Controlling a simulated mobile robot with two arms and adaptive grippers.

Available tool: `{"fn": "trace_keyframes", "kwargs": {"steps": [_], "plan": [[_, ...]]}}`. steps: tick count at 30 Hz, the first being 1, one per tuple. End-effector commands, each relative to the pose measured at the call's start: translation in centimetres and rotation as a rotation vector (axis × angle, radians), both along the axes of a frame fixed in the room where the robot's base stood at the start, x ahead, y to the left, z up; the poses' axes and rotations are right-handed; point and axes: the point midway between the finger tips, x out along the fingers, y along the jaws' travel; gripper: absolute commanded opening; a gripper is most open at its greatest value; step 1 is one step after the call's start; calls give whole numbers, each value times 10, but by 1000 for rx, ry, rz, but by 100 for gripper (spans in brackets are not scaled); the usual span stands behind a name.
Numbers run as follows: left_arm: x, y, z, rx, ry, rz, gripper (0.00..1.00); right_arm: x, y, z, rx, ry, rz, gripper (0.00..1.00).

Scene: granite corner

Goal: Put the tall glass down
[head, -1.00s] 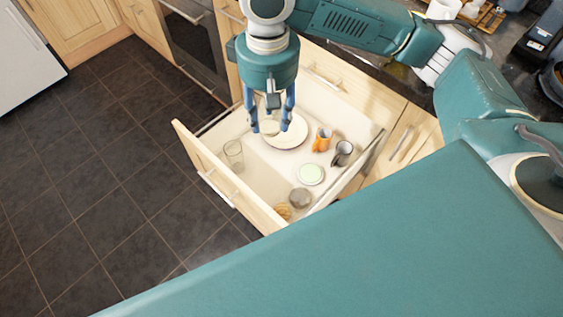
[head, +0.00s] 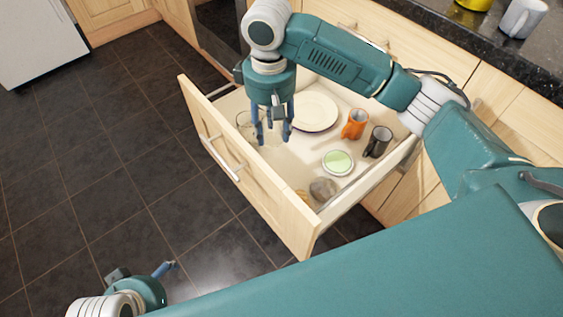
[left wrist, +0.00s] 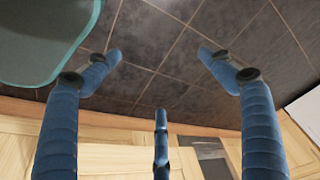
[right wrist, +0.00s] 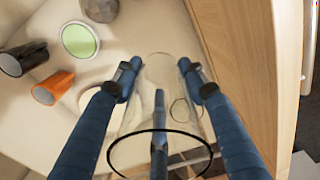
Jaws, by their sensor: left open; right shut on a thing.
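The tall glass (right wrist: 135,125) is clear and stands lengthwise between my right fingers in the right wrist view, its rim towards the camera. My right gripper (head: 271,135) is shut on it, inside the open drawer near its front-left part. In the head view the held glass hardly shows behind the fingers. A clear glass (head: 245,124) shows just left of them. I cannot tell whether the held glass touches the drawer floor. My left gripper (left wrist: 165,65) is open and empty above the dark floor; it also shows low in the head view.
The open drawer (head: 262,200) holds a white plate (head: 316,108), an orange mug (head: 354,125), a dark mug (head: 377,142), a green-topped round thing (head: 338,162) and a grey round thing (head: 323,189). Bare drawer floor lies between the gripper and these. A counter (head: 480,45) is above.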

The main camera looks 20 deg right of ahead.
Motion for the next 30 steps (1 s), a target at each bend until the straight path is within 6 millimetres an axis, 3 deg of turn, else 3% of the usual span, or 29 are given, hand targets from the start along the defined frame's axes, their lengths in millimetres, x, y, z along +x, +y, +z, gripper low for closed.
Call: {"fn": "trace_keyframes", "kwargs": {"steps": [1,7,10,15,23,30], "plan": [[-3,0,1,0,-5,0,81,-1,-1,-19,-1,3,-1,9],[-1,0,-14,-1,-9,0,81,-1,-1,-73,-1,2,0,9],[28,-8,-10,-24,-118,-9,81,0,-1,-94,-1,1,-1,9],[59,-17,4,-49,-243,-19,81,0,0,-107,0,-1,-1,9],[80,-24,14,-68,-332,-26,81,0,0,-118,0,-1,-1,9],[118,-37,38,-107,-509,-38,81,0,-1,-141,0,-2,-1,9]]}}
